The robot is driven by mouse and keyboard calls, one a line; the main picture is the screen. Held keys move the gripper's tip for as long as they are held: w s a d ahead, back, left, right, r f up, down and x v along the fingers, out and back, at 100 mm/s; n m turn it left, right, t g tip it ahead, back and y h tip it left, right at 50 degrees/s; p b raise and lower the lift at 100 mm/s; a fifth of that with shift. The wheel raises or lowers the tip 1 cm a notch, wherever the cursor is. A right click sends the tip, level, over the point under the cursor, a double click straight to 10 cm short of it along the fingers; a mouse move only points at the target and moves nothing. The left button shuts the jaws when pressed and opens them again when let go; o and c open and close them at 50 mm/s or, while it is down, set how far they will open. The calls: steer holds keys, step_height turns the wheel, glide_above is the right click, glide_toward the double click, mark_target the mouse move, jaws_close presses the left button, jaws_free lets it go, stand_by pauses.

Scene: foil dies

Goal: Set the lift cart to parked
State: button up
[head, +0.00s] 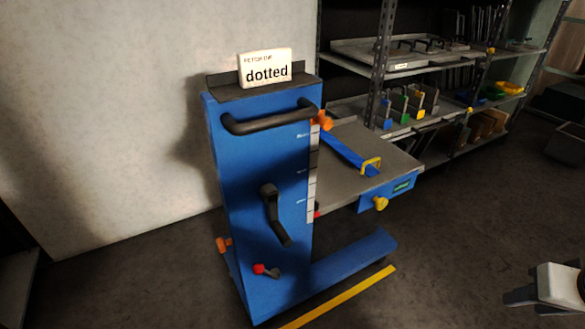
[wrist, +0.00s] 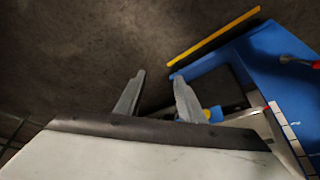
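The blue lift cart (head: 265,150) stands upright left of centre in the head view, with a grey platform (head: 345,190) raised on its right. It has a black push handle (head: 268,118), a black crank (head: 275,215) hanging down to the right, and a red-knobbed lever (head: 265,270) low down. A scale strip (head: 312,180) runs up its edge. A yellow knob (head: 380,203) sits at the platform's front. My gripper (head: 510,297) is well right of the cart. In the wrist view my gripper (wrist: 159,76) is open and empty, with the blue cart (wrist: 270,60) at right.
A white sign (head: 266,68) reading "dotted" tops the cart. A blue bar with a yellow end (head: 370,165) lies on the platform. Shelves (head: 420,65) with trays and plates stand behind. A yellow floor line (head: 340,297) runs beside the cart base. Floor between cart and gripper is clear.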

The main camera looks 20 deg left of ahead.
steer(key=w+a+r+g+y, duration=0.3)
steer(key=a+y, duration=0.1)
steer(key=a, duration=0.7)
steer(key=n+g+y, duration=0.3)
steer(key=g+y, duration=0.6)
steer(key=y, duration=0.2)
glide_toward(279, 120)
steer(key=x, duration=0.6)
steer(key=w+x, duration=0.1)
steer(key=x, duration=0.3)
steer(key=shift+a+f, duration=0.25)
steer(key=shift+f, duration=0.05)
jaws_close()
